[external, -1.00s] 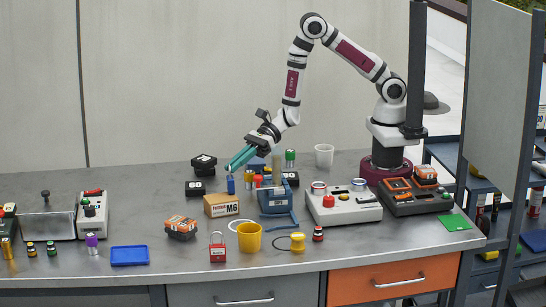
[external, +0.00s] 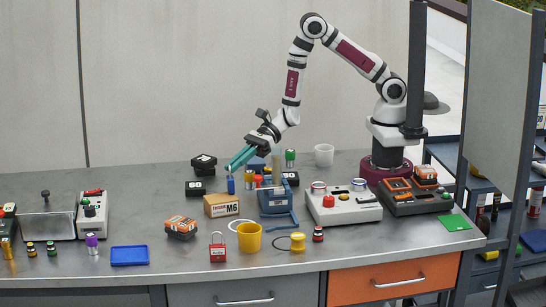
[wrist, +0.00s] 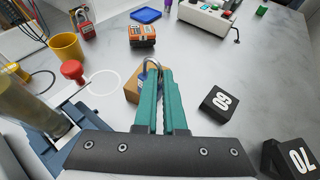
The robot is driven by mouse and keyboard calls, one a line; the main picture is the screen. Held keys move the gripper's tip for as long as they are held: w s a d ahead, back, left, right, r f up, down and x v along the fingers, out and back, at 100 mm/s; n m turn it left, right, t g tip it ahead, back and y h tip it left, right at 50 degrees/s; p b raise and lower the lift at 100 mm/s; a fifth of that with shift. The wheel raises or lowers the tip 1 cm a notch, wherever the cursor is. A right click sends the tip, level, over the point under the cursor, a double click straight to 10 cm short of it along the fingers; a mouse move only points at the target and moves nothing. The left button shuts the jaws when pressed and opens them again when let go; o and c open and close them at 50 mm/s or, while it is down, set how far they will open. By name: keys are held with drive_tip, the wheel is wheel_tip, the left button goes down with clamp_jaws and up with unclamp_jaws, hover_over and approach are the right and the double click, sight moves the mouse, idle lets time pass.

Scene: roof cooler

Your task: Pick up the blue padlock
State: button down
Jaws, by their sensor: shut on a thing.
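The blue padlock (external: 230,186) is upright behind the M6 cardboard box, below my fingertips. My gripper (external: 231,168) has teal fingers and reaches down to it from the upper right. In the wrist view the teal fingers (wrist: 159,72) are close together, with the padlock's grey metal shackle (wrist: 152,64) at their tips. The gripper is shut on the shackle. Most of the blue body is hidden behind the fingers in the wrist view. I cannot tell whether its base touches the table.
The M6 box (external: 221,206) stands just in front. A blue device (external: 273,201) stands to the right. A red padlock (external: 217,249), an orange-black box (external: 181,227) and a yellow cup (external: 249,239) are nearer the front edge.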

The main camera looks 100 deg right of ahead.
drive_tip(key=s+d+r, duration=0.4)
drive_tip(key=d+r, duration=0.6)
drive_tip(key=r, duration=0.1)
hover_over(227, 193)
drive_tip(key=shift+n, duration=0.3)
wheel_tip(227, 193, down, 11)
drive_tip(key=shift+r, duration=0.1)
